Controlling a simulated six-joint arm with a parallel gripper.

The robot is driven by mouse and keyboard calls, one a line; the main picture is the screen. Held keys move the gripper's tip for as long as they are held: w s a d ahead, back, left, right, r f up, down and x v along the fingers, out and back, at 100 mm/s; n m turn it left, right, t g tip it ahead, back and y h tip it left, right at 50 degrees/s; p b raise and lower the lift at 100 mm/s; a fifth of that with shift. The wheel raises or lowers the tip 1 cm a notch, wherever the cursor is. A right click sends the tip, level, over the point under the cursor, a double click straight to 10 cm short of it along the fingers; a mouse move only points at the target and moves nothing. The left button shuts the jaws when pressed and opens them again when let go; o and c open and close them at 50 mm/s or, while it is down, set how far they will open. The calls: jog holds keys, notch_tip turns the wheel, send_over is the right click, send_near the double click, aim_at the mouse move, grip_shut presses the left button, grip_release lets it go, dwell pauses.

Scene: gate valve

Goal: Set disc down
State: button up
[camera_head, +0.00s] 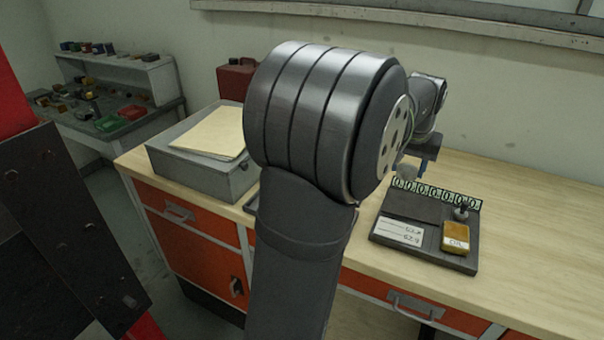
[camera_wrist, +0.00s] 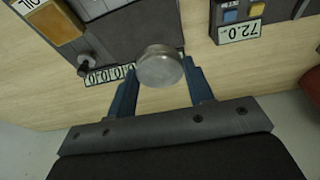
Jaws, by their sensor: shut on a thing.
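The disc (camera_wrist: 160,66) is a round grey metal piece in the wrist view. My gripper (camera_wrist: 159,78) is shut on it, with one blue finger on each side. In the head view, my gripper (camera_head: 424,153) is partly hidden behind my arm. The disc shows there as a small pale round shape (camera_head: 406,172) below the fingers, just behind the left part of a dark tray unit. The height of the disc above the bench cannot be told.
The tray unit (camera_head: 408,208) carries a row of zeros, a white card (camera_head: 398,232) and an oil container (camera_head: 456,238). A second unit reading 72.0 (camera_wrist: 240,32) lies at upper right in the wrist view. A grey box (camera_head: 200,160) stands left. The bench's right side is clear.

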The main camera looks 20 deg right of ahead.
jog(key=w+a+f+n+y, duration=0.1)
jog(key=w+a+f+n, duration=0.1)
jog(key=w+a+n, duration=0.2)
jog(key=w+a+f+n+y, duration=0.1)
jog(key=w+a+f+n, duration=0.2)
jog(key=w+a, duration=0.5)
jog(key=w+a+f+n+y, duration=0.1)
jog(key=w+a+n, duration=0.4)
jog(key=w, duration=0.7)
jog(key=shift+w+a+f+n+t, duration=0.15)
jog(key=shift+a+f+n+t, duration=0.15)
jog(key=shift+a+f, duration=0.5)
jog(key=shift+w+a+f, duration=0.2)
jog(key=shift+w+f, duration=0.05)
jog(key=shift+f, duration=1.9)
jog(key=shift+f, duration=0.2)
jog(key=o, duration=0.9)
jog(key=shift+o, duration=0.2)
